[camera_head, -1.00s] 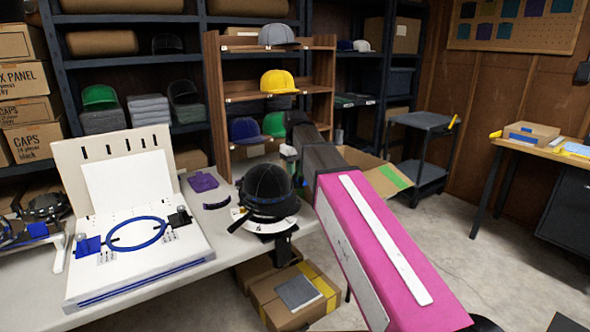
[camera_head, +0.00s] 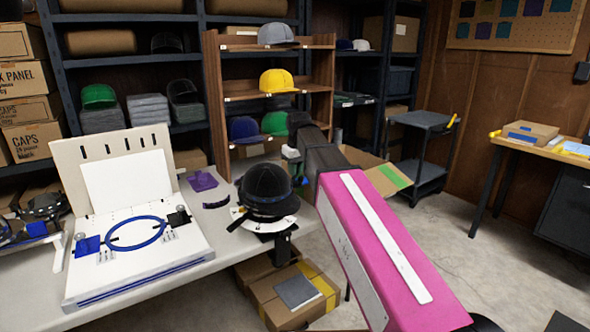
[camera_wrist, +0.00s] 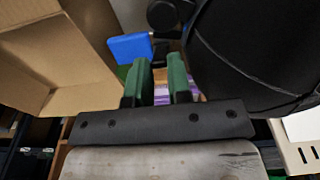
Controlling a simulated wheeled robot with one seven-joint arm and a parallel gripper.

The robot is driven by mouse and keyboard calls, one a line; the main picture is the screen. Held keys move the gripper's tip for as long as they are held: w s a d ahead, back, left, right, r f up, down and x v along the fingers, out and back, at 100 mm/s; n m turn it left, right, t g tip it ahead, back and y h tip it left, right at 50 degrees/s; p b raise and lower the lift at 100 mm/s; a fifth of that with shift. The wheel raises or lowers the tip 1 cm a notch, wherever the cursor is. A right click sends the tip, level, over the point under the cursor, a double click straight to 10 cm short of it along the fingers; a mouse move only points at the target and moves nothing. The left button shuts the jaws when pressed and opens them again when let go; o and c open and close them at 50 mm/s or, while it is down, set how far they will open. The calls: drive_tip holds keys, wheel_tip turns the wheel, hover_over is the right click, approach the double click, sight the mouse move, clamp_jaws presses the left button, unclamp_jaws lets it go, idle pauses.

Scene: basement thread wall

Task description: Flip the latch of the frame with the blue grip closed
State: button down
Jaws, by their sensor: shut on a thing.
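A black cap (camera_head: 265,186) sits on a stand at the table's right end. It also fills the upper right of the wrist view (camera_wrist: 262,45). My gripper (camera_wrist: 160,62) has green fingers, seen close beside the cap in the wrist view. A blue grip (camera_wrist: 130,47) shows at the left fingertip. A small dark piece (camera_wrist: 160,50), apparently the latch, shows between the fingertips, and the fingers are shut on it. Its exact angle is hidden. In the head view my gripper (camera_head: 291,154) is small and partly hidden behind the cap and my arm.
An open cardboard box (camera_wrist: 55,60) lies close to my gripper's left in the wrist view. A white hooping board with a blue ring (camera_head: 137,233) stands on the table's left. Boxes (camera_head: 290,292) lie on the floor. A shelf of caps (camera_head: 275,95) stands behind.

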drive_tip(key=c, duration=1.3)
unclamp_jaws()
drive_tip(key=r, duration=0.7)
drive_tip(key=s+r, duration=0.1)
drive_tip(key=r, duration=0.2)
drive_tip(key=shift+d+r, duration=0.35)
drive_tip(key=shift+r, duration=0.05)
